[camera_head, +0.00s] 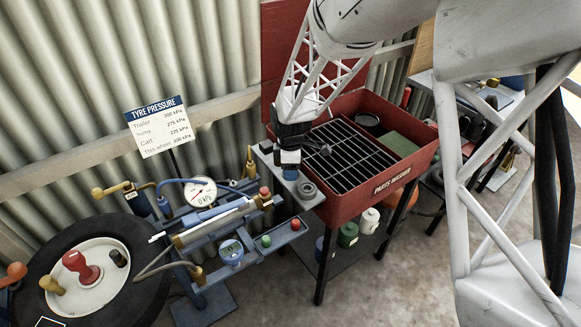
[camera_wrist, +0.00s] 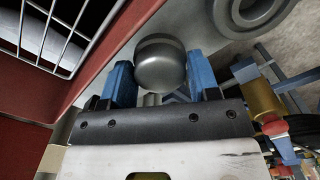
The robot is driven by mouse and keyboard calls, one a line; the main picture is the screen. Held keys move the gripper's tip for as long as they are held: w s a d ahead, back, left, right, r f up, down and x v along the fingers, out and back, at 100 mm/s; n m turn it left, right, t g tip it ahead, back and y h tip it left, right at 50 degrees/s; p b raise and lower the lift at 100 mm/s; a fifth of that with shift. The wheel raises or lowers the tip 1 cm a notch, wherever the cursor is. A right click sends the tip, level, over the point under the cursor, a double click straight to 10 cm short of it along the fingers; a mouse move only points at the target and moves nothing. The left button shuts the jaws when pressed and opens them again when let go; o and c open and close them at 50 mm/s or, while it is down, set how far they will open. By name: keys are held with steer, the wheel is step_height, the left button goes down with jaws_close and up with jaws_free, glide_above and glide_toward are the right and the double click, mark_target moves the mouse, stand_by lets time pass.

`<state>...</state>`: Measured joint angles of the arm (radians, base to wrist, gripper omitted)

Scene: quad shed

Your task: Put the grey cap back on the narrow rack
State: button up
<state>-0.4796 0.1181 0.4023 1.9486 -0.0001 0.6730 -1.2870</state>
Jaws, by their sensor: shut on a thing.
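The grey cap (camera_wrist: 160,66) is a rounded, smooth piece held between the two blue fingers of my gripper (camera_wrist: 158,82) in the wrist view. In the head view my gripper (camera_head: 289,165) points down over a small grey side shelf (camera_head: 296,187) on the left of the red washer; the cap cannot be made out there. I cannot tell whether the cap touches the shelf. A narrow blue-grey rack (camera_head: 283,239) carries a green cap (camera_head: 266,240) and a red cap (camera_head: 295,224). It stands below and left of my gripper, apart from it.
A grey ring (camera_head: 307,189) lies on the side shelf, close to my gripper. The red parts washer (camera_head: 388,180) with its black grille (camera_head: 347,155) is to the right. A stand with a pressure gauge (camera_head: 200,192) and a tyre (camera_head: 135,240) are to the left.

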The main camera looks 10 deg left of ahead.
steer(key=o, duration=0.7)
steer(key=shift+f, duration=0.1)
step_height(320, 180, up, 12)
steer(key=shift+r, duration=0.15)
stand_by(0.5)
stand_by(0.5)
